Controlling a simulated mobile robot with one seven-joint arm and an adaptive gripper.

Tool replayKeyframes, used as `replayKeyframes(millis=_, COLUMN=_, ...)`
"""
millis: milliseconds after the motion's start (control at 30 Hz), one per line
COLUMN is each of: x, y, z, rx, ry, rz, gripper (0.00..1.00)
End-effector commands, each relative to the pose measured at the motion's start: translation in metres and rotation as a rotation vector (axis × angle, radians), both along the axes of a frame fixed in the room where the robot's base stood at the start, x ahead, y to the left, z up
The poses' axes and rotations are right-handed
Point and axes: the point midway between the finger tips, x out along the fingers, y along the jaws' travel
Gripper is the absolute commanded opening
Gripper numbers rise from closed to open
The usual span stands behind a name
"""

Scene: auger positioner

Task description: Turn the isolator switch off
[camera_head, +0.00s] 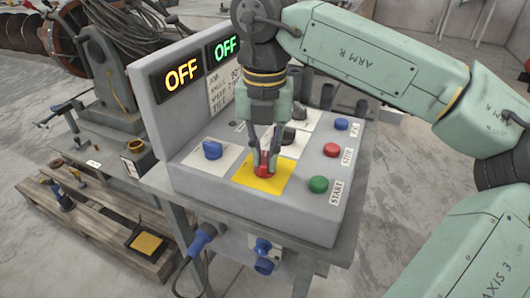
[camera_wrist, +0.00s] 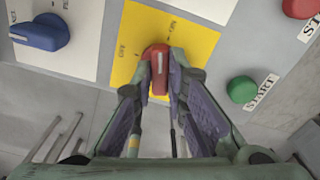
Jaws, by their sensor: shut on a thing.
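The red isolator switch (camera_head: 263,166) sits on a yellow plate (camera_head: 247,181) on the sloped face of a grey control box. In the wrist view its red handle (camera_wrist: 156,62) points along the gripper, in the middle of the yellow plate (camera_wrist: 187,44). My gripper (camera_head: 264,158) comes down from above onto the switch. Its fingertips (camera_wrist: 159,72) are closed on both sides of the red handle. The lower part of the handle is partly hidden between the fingers.
A blue knob (camera_head: 212,149) is left of the switch; a dark knob (camera_head: 288,136) is behind. Green START (camera_head: 318,184), red (camera_head: 331,149) and blue (camera_head: 341,124) buttons line the right side. Two displays (camera_head: 181,74) read OFF, orange and green. Machinery stands at left.

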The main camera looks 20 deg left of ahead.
Motion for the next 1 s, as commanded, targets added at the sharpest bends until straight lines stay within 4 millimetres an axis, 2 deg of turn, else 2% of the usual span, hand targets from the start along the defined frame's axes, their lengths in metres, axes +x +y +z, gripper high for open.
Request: replayKeyframes(millis=1000, x=0.0000, y=-0.0001, z=0.0005, rx=0.001, ry=0.001, rz=0.954, gripper=0.00)
